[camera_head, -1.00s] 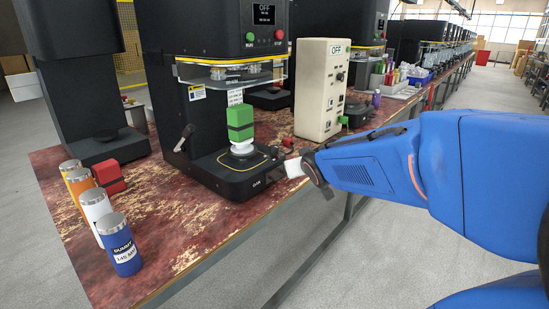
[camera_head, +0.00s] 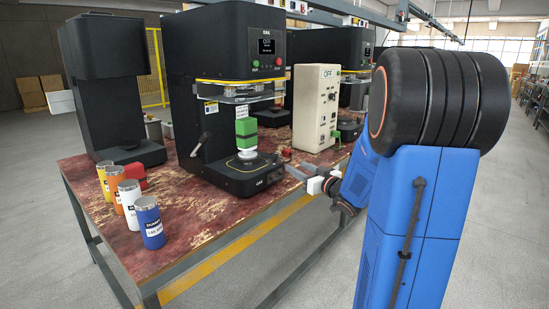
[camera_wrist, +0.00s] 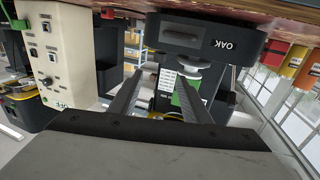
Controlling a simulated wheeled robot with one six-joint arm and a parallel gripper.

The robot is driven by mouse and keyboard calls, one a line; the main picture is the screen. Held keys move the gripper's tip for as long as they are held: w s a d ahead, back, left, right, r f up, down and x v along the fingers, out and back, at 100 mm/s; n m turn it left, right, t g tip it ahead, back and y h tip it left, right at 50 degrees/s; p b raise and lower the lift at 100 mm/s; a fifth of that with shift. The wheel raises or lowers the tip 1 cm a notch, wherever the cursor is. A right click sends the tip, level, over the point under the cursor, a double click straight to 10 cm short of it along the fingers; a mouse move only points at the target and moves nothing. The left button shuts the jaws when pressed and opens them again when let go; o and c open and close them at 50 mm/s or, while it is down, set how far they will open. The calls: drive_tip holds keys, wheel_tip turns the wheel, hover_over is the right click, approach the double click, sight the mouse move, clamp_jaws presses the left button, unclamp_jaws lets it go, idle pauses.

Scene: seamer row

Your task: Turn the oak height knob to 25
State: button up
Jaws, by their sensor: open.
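The black machine marked OAK (camera_head: 225,75) stands on the table, its display dark with small lettering. Its base (camera_head: 265,184) also shows upside down in the wrist view (camera_wrist: 190,30). I cannot make out which part is the height knob, nor any scale reading. A green block (camera_head: 246,130) sits on a white round piece above the base plate. My gripper (camera_head: 289,173) is open and empty, close to the base's right front corner. In the wrist view its fingers (camera_wrist: 160,80) stand apart, pointing toward the base.
A cream control box (camera_head: 315,110) stands right of the machine. Several coloured cans (camera_head: 150,228) and a red block (camera_head: 133,177) are at the table's left. The worn red table (camera_head: 205,222) is bare before the machine. Another black machine (camera_head: 110,85) stands at left.

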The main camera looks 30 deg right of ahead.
sight(277, 156)
drive_tip(key=w, duration=0.5)
drive_tip(key=w+a, duration=0.1)
drive_tip(key=w, duration=1)
drive_tip(key=shift+w+a, duration=0.15)
drive_tip(key=shift+a, duration=0.05)
drive_tip(key=shift+c, duration=0.4)
drive_tip(key=c, duration=1)
